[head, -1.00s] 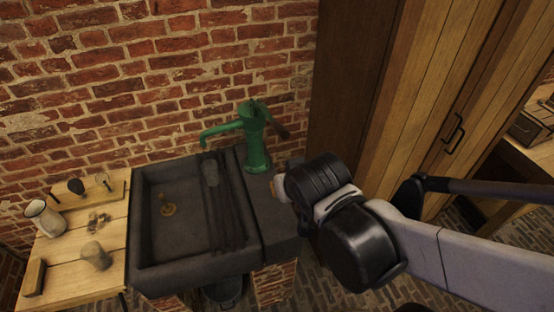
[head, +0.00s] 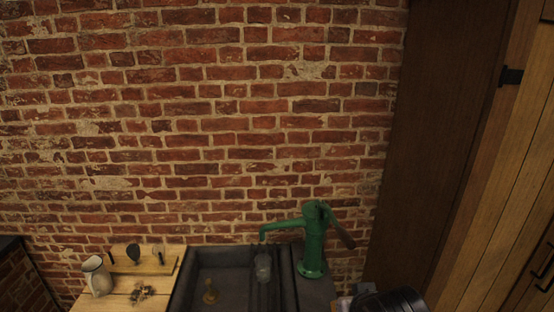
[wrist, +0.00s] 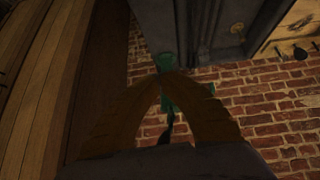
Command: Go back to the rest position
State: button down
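My gripper (wrist: 170,74) shows in the wrist view with its two brown fingers leaning together. The fingertips meet, with nothing visible held between them. Behind them are the green hand pump (wrist: 182,98) and the brick wall, and I see no contact with either. In the head view, only a dark rounded part of my arm shows at the bottom edge, below and right of the pump (head: 314,245). The gripper's fingers cannot be made out there.
A wooden counter at left holds a white pitcher (head: 97,276). A tall wooden cupboard (head: 505,190) stands at right.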

jog(key=s+d+f+b, duration=0.1)
jog(key=s+f+b, duration=0.1)
jog(key=f+b, duration=0.4)
jog(key=s+f+b, duration=0.3)
jog(key=f+b, duration=0.4)
jog(key=b, duration=0.3)
jog(key=shift+d+g+y, duration=0.3)
jog(key=shift+d+g, duration=0.1)
